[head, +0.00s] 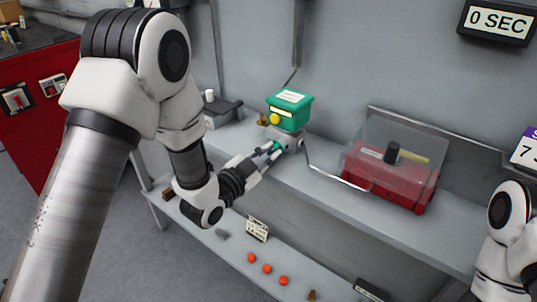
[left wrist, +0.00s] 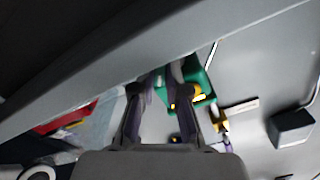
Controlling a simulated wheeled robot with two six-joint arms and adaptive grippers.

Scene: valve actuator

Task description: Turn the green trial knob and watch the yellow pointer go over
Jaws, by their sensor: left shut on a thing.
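The green actuator box (head: 289,112) sits on a grey valve body on the bench in the head view, a white label on top. A yellow round part (head: 275,119) is on its front; whether it is the pointer I cannot tell. My left gripper (head: 272,149) is shut on the small green knob (head: 278,145) low on the front; the fingers hide most of the knob. My right gripper is out of view.
A red case with a clear cover (head: 385,180) stands right of the valve on the bench, a pipe between. A dark box (head: 222,113) is on the left. A lower shelf holds several orange balls (head: 267,269) and a small sign (head: 257,229). A display (head: 497,21) reads "0 SEC".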

